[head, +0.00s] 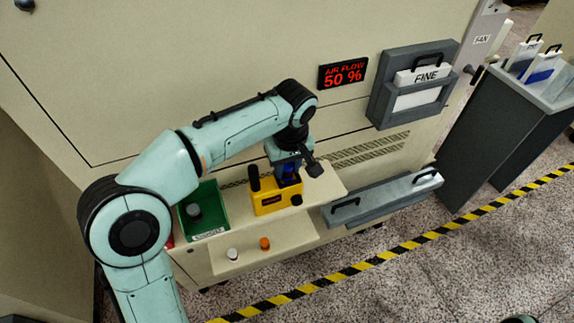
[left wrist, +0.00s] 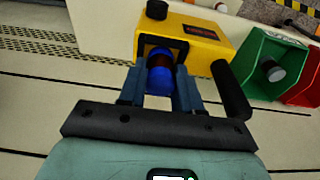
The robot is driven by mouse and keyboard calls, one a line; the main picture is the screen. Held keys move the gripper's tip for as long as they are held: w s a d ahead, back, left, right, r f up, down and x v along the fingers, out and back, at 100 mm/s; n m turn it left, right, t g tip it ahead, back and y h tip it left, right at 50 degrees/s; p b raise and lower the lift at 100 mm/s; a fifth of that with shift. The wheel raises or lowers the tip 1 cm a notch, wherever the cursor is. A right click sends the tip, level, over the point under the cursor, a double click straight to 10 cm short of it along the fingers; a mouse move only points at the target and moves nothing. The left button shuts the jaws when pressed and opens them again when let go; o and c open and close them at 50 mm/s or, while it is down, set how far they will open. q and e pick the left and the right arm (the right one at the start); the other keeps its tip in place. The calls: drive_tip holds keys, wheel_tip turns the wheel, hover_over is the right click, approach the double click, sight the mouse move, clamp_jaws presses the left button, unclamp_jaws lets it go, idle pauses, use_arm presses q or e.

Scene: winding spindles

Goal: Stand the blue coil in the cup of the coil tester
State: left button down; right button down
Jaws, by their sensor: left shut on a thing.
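The blue coil (left wrist: 160,82), with a dark red middle, is between the fingers of my left gripper (left wrist: 159,90), which is shut on it. In the head view my left gripper (head: 288,172) hangs over the yellow coil tester (head: 266,203) on the shelf, and the blue coil there is mostly hidden. In the left wrist view the tester (left wrist: 200,55) has a dark opening at its near side, and the coil's far end overlaps it. I cannot tell whether the coil is inside the cup or just above it. My right gripper is not in view.
A green bin (head: 183,214) holding a dark spool stands left of the tester, with a red bin partly hidden beside it. A black upright post (left wrist: 231,88) rises close to my left gripper. White (head: 232,254) and orange (head: 265,243) small pieces lie on the lower shelf.

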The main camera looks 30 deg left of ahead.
sight(290, 184)
use_arm(q)
drive_tip(key=shift+f, duration=0.15)
drive_tip(key=c, duration=0.8)
unclamp_jaws()
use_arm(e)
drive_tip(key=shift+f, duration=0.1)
use_arm(q)
drive_tip(key=r+p, duration=0.1)
drive_tip(key=r, duration=0.3)
drive_tip(key=d+r+p, duration=0.1)
drive_tip(key=r, duration=0.3)
drive_tip(key=s+r, duration=0.1)
drive_tip(key=r, duration=0.3)
drive_tip(key=shift+s+d+r+p, duration=0.1)
drive_tip(key=shift+d+r+p, duration=0.1)
drive_tip(key=shift+p, duration=0.2)
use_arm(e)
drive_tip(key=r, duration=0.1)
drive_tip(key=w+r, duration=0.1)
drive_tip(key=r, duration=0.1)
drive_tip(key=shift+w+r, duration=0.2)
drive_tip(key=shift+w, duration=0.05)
use_arm(q)
drive_tip(key=shift+f, duration=0.1)
